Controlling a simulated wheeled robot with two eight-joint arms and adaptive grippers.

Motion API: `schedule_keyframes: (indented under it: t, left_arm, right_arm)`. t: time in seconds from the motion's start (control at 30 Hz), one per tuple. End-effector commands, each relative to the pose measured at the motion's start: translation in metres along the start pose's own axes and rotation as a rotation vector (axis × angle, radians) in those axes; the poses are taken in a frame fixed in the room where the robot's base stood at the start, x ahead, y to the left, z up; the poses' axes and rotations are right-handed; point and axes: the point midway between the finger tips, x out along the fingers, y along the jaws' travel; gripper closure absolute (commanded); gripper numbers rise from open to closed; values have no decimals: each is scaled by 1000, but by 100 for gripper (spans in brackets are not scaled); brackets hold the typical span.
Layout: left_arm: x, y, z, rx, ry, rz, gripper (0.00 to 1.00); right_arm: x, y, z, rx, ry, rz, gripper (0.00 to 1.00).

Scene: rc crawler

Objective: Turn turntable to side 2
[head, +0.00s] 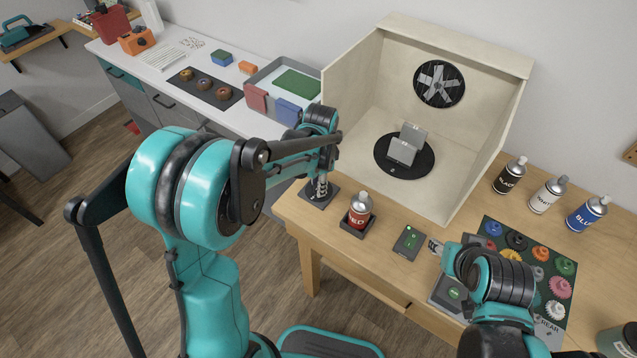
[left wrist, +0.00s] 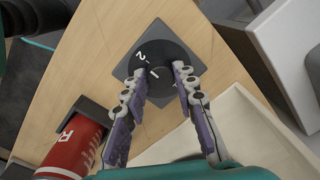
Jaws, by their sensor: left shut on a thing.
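My left gripper (head: 321,186) points down over a dark square plate (head: 312,201) at the table's near left corner. In the left wrist view its two fingers (left wrist: 166,84) are on either side of a round black dial (left wrist: 165,57) with white marks, among them a 2 and a 1, and are shut on it. The dial sits on the square plate (left wrist: 133,68). The black turntable (head: 393,172) lies inside the beige booth (head: 360,110); a grey block-like part (head: 405,145) stands on it.
A red spray can (head: 359,210) stands in a dark holder close beside the dial and also shows in the left wrist view (left wrist: 75,145). Black, white and blue cans (head: 547,193) stand right of the booth. A control box (head: 409,241) and a mat of coloured gears (head: 515,241) lie in front.

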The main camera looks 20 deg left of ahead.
Motion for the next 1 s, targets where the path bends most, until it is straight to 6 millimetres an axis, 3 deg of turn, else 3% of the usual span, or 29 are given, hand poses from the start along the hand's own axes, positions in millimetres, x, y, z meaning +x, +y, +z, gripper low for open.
schedule_keyframes:
  t: [0.03, 0.1, 0.5, 1.0]
  left_arm:
    - [0, 0, 0, 1, 0, 0, 70]
    - [0, 0, 0, 0, 0, 0, 51]
    - [-6, 0, 0, -1, 0, 0, 51]
    - [-102, 0, 0, 0, 0, 0, 51]
  right_arm:
    - [0, 0, 0, 0, 0, 0, 60]
    - [0, 0, 0, 0, 0, 0, 60]
    - [0, 0, 0, 0, 0, 0, 60]
    - [0, 0, 0, 0, 0, 0, 60]
